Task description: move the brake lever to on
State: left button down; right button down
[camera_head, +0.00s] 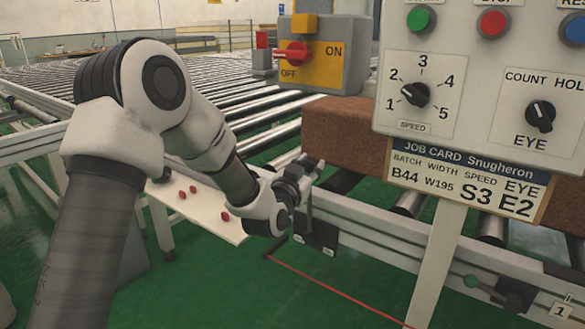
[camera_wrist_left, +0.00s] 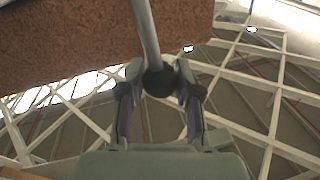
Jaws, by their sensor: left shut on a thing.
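The brake lever (camera_wrist_left: 147,32) shows in the left wrist view as a pale grey rod ending in a dark ball knob (camera_wrist_left: 160,82). My left gripper (camera_wrist_left: 160,80) has its two fingers closed on either side of the knob. In the head view, my left gripper (camera_head: 308,168) is at the near side of the conveyor, just in front of the brown block. The lever's rod is mostly hidden by the gripper there. A plate with dark labels (camera_head: 316,236) sits below the gripper on the conveyor's side rail; its text is too small to read. My right gripper is out of view.
A brown mattress block (camera_head: 345,125) lies on the roller conveyor (camera_head: 250,112). A control panel (camera_head: 470,70) with a job card (camera_head: 465,180) stands close on the right. A red rotary switch (camera_head: 292,54) is behind. A white board with red pieces (camera_head: 200,205) is left of the gripper.

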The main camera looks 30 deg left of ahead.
pick_arm(q)
jog(key=d+f+m+t+h+b, duration=0.1)
jog(key=d+f+m+b, duration=0.1)
jog(key=d+m, duration=0.4)
jog(key=d, duration=0.3)
jog(key=shift+s+d, duration=0.2)
jog(key=shift+s, duration=0.15)
jog(key=c, duration=1.2)
grip_release()
jog(key=shift+f, duration=0.1)
jog(key=o, duration=0.4)
jog(key=shift+d, duration=0.15)
